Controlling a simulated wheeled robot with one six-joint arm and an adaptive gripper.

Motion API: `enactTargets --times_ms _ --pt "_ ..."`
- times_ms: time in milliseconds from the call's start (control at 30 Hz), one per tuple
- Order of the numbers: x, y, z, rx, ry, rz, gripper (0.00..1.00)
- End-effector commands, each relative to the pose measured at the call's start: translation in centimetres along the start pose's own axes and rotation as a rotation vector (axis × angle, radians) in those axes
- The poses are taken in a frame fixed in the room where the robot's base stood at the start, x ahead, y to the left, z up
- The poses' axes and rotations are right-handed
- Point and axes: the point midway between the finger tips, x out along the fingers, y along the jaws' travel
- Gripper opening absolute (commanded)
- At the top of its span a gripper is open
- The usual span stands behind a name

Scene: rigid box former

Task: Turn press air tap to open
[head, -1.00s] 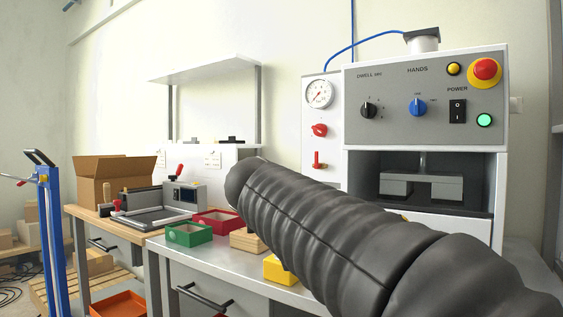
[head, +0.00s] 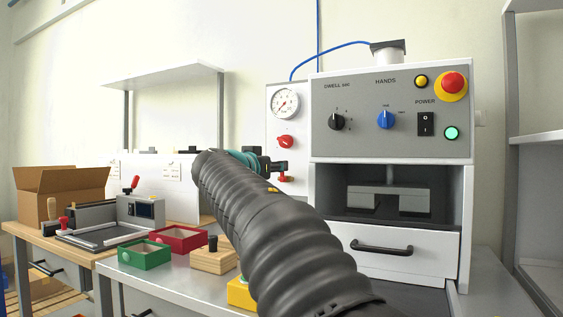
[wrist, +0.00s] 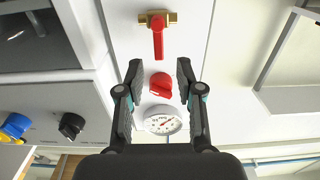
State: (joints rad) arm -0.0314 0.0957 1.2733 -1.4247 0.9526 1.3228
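The air tap (wrist: 157,36) has a brass body with a red lever set across the brass pipe, on the white panel at the top of the wrist view. In the head view its red part (head: 285,179) shows just below my gripper, partly hidden. My gripper (wrist: 158,68) is open and empty, pointing at the panel. In the wrist view the lever's free end lies just above the space between the fingertips. A red knob (wrist: 160,85) shows between the fingers, and also in the head view (head: 286,141). My gripper (head: 272,164) is partly hidden behind my arm in the head view.
A pressure gauge (head: 285,103) sits above the red knob. The grey control panel (head: 358,95) with dials, power switch and red emergency button (head: 453,83) is to the right. A green bin (head: 146,255), a red bin (head: 180,240) and a wooden block (head: 213,260) stand on the bench below.

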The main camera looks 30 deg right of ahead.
Motion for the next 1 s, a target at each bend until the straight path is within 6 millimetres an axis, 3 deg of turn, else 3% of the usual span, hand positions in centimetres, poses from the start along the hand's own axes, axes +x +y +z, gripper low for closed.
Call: enactTargets --times_ms 100,300,700,867,1000 --pt "2.2 0.1 -0.2 -0.001 0.0 0.004 0.36" --pt "4.3 0.1 -0.1 -0.001 0.0 0.003 0.36" --pt "4.9 0.1 0.0 0.0 0.0 0.002 0.36" --pt "4.9 0.1 0.0 -0.001 0.0 0.002 0.0" --pt "4.9 0.1 0.0 -0.001 0.0 0.002 0.0"
